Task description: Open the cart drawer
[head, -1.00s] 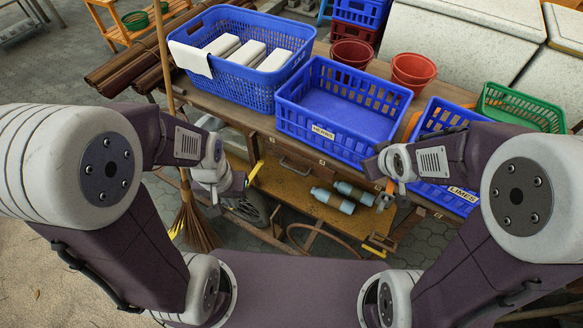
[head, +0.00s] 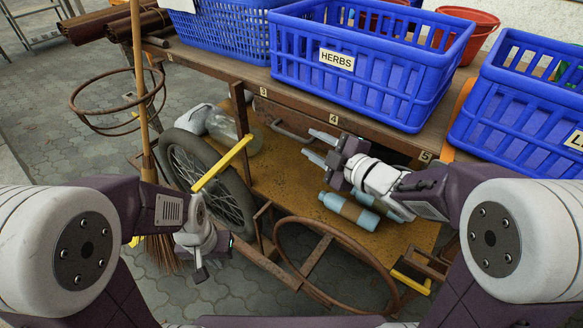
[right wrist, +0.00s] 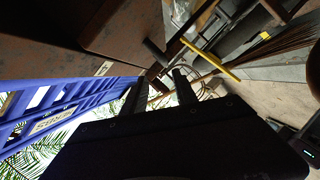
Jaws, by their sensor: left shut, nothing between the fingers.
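The cart drawer (head: 272,112) sits under the wooden cart top. Its front seems flush with the cart's edge, and a dark metal bar handle (head: 292,132) runs along it. My right gripper (head: 318,147) is open, its two fingers pointing left toward the handle. They look close to it and apart from it, with nothing between them. In the right wrist view, the open fingers (right wrist: 160,92) stand below the brown underside of the cart. My left gripper (head: 201,272) is shut and empty, pointing down at the lower left, well away from the drawer.
Blue crates, one labelled HERBS (head: 337,60), stand on the cart top above the drawer. Bottles (head: 347,208) lie on the lower shelf (head: 283,183). A spoked wheel (head: 207,182), a yellow bar (head: 222,164) and a broom (head: 140,100) stand near my left arm.

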